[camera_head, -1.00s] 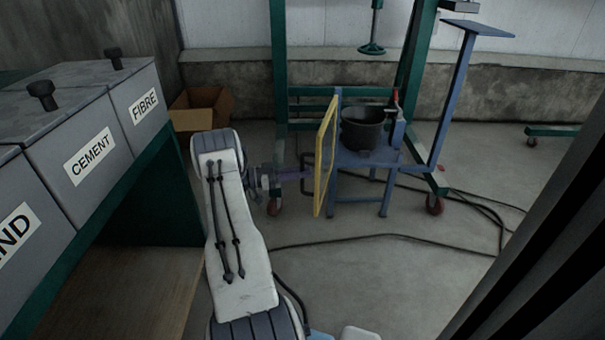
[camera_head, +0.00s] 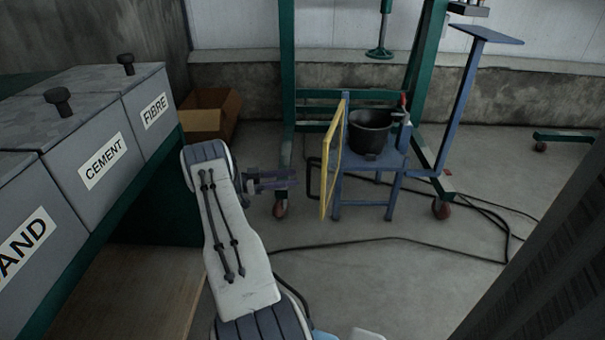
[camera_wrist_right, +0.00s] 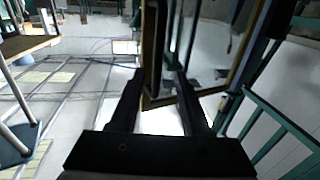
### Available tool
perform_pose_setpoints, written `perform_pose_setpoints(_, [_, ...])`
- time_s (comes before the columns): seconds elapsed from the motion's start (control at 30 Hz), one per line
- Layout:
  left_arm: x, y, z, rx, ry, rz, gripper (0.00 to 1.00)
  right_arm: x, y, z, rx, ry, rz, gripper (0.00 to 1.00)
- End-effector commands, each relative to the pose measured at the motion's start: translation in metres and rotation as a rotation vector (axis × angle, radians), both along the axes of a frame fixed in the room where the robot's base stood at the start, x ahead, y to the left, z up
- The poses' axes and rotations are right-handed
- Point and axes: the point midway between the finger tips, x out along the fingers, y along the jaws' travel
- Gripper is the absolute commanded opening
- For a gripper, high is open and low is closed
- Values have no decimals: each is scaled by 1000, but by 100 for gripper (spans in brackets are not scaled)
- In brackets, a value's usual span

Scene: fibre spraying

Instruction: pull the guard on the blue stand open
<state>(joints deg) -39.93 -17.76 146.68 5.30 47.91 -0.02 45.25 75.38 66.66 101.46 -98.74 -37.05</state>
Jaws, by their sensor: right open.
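The yellow-framed guard (camera_head: 333,165) stands upright at the left side of the blue stand (camera_head: 375,163), seen nearly edge-on; I cannot tell how far it is swung. A dark loop handle (camera_head: 312,178) sticks out from its left face. My right gripper (camera_head: 292,180) is left of the guard, its two fingers apart and empty, with a small gap to the handle. In the right wrist view the open fingers (camera_wrist_right: 165,76) point toward the guard's frame (camera_wrist_right: 160,101), which shows between and beyond them. My left gripper is not in view.
A black bucket (camera_head: 369,132) sits on the stand. A green wheeled frame (camera_head: 287,80) rises behind it. Grey bins (camera_head: 100,150) line the left, and a cardboard box (camera_head: 210,113) lies behind my arm. Black cables (camera_head: 400,238) cross the floor. The floor in front is otherwise clear.

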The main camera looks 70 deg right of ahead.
Motion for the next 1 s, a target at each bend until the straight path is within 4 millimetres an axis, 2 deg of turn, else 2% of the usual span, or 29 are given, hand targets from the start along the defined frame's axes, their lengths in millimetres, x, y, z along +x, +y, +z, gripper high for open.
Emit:
perform_pose_setpoints(0.1, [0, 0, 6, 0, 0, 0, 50, 19, 11, 1, -1, -1, 3, 47])
perform_pose_setpoints(0.3, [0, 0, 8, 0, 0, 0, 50, 35, 20, 0, -2, -1, 1, 47])
perform_pose_setpoints(1.0, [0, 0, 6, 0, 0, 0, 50, 39, 20, 0, -1, -8, 11, 47])
